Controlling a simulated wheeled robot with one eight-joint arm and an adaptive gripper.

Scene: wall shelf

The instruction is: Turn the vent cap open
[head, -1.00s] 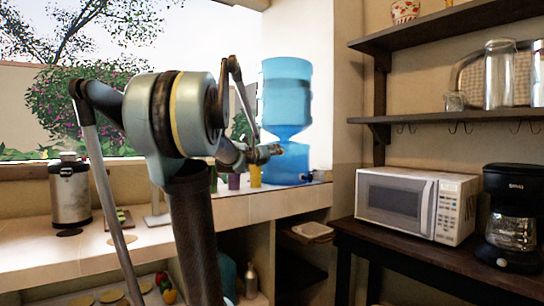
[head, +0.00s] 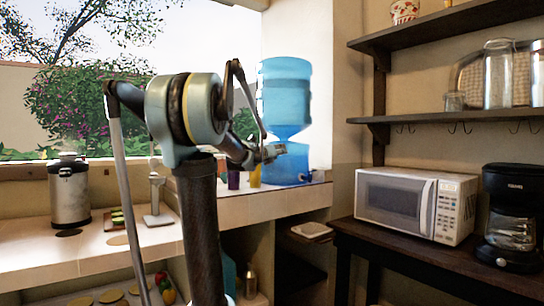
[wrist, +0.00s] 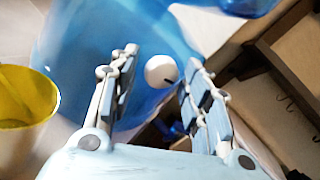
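The blue water dispenser (head: 286,92) stands on the tiled counter against the window-side wall. In the wrist view its blue body (wrist: 75,50) fills the upper left. A round white cap (wrist: 160,72) with a dark slot shows on or just before this blue surface; I take it as the vent cap. My gripper (wrist: 161,62) is open, one finger on each side of the cap in the picture. I cannot tell whether the fingers reach or touch it. In the head view my gripper (head: 272,151) is in front of the dispenser's narrow middle, and the cap cannot be made out.
A yellow cup (wrist: 25,100) is close by at left in the wrist view; it also shows beside a purple cup (head: 234,180) in the head view. A dark shelf (wrist: 285,60) lies to the right. A microwave (head: 416,204) and coffee maker (head: 512,215) stand farther right.

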